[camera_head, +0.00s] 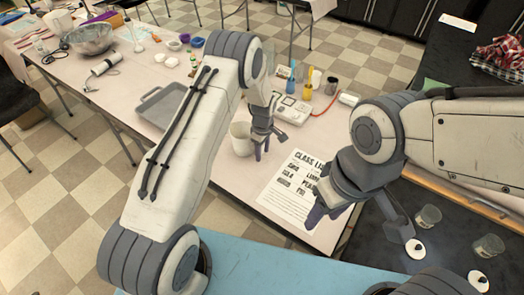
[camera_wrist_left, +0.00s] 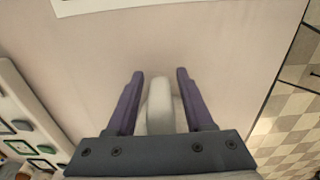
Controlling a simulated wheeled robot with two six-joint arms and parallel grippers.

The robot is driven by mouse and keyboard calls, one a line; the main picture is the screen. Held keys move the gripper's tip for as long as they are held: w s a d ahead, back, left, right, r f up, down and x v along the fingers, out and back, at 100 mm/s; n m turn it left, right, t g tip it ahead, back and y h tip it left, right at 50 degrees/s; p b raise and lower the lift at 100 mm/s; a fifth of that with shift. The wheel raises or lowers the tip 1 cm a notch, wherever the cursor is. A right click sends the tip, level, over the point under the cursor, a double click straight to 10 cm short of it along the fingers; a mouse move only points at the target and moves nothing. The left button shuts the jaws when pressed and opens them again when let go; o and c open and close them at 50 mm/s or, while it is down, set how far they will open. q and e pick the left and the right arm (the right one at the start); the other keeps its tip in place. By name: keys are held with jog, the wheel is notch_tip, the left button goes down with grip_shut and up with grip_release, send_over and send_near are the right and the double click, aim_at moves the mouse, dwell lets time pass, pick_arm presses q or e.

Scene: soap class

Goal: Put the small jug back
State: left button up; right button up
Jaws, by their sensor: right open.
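A small white jug (camera_head: 240,141) stands on the pale table, partly behind my left gripper. My left gripper (camera_head: 269,147) points down at the jug's right side. In the left wrist view a white upright part (camera_wrist_left: 160,106), which looks like the jug's handle, lies between the two purple fingers of my left gripper (camera_wrist_left: 159,80). Gaps show on both sides of it, so the fingers are apart. The rest of the jug is hidden in that view. My right gripper (camera_head: 357,225) is open and empty, to the right near the class sheet.
A printed class sheet (camera_head: 286,190) lies right of the jug. A grey tray (camera_head: 158,108) lies left, beyond my left arm. Glass jars (camera_head: 428,217) and white lids (camera_head: 415,249) sit on the black counter.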

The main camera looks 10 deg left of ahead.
pick_arm(q)
jog(key=shift+r, duration=0.15)
jog(key=shift+r, duration=0.2)
notch_tip(320, 180, up, 11)
jog(key=shift+d+r+b, duration=0.1)
jog(key=shift+r+b, duration=0.05)
jog(key=shift+b, duration=0.95)
jog(key=s+d+r+m, duration=0.9)
jog(key=s+d+r, duration=0.1)
jog(key=s+r, duration=0.25)
jog(key=s+r+m+h, duration=0.1)
jog(key=s+r+m, duration=0.2)
jog(key=s+m, duration=0.9)
jog(key=s, duration=0.9)
jog(key=shift+s+a+r, duration=0.15)
jog(key=shift+s, duration=0.1)
